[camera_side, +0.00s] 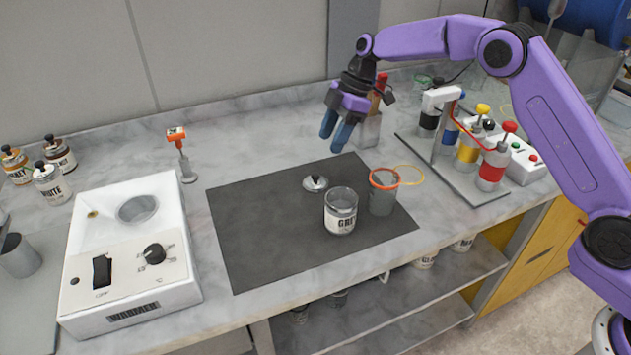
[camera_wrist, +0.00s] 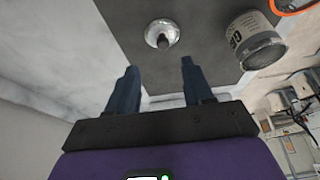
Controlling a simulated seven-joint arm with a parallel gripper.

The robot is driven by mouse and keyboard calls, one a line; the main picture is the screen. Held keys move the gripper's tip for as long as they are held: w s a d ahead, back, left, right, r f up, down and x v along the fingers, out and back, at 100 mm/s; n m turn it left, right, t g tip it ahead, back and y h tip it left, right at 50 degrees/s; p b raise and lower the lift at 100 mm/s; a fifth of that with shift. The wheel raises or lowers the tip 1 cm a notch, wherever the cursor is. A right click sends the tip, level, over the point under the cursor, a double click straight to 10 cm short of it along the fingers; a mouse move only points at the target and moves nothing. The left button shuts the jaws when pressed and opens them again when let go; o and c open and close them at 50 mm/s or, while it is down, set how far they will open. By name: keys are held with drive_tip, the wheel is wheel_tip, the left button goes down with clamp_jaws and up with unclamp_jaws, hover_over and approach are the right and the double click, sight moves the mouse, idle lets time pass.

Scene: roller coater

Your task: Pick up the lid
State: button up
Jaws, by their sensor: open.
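The lid (camera_side: 315,183) is a small round silver disc with a dark knob on top. It lies flat on the dark mat (camera_side: 255,230), behind and left of the grey-labelled jar. In the wrist view the lid (camera_wrist: 162,34) shows beyond the fingertips, between their lines. My gripper (camera_side: 337,132) has blue fingers pointing down and is above the counter, up and behind the lid. In the wrist view my gripper (camera_wrist: 158,75) has its fingers apart with nothing between them. The open glass jar (camera_side: 340,213) with grey contents stands upright on the mat; it also shows in the wrist view (camera_wrist: 255,42).
A grey cup (camera_side: 382,195) with an orange rim stands right of the jar. A white warmer (camera_side: 130,250) is at left, with an orange-topped stand (camera_side: 182,155) behind it. A rack of colour bottles (camera_side: 468,150) is at right. The mat's left part is clear.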

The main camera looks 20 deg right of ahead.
sight(316, 174)
drive_tip(key=x, duration=0.4)
drive_tip(key=shift+f, duration=0.1)
drive_tip(key=shift+s+x, duration=0.15)
drive_tip(key=shift+x, duration=1.15)
drive_tip(key=shift+s+x, duration=0.1)
drive_tip(key=shift+x, duration=1.25)
drive_tip(key=shift+a, duration=0.15)
clamp_jaws()
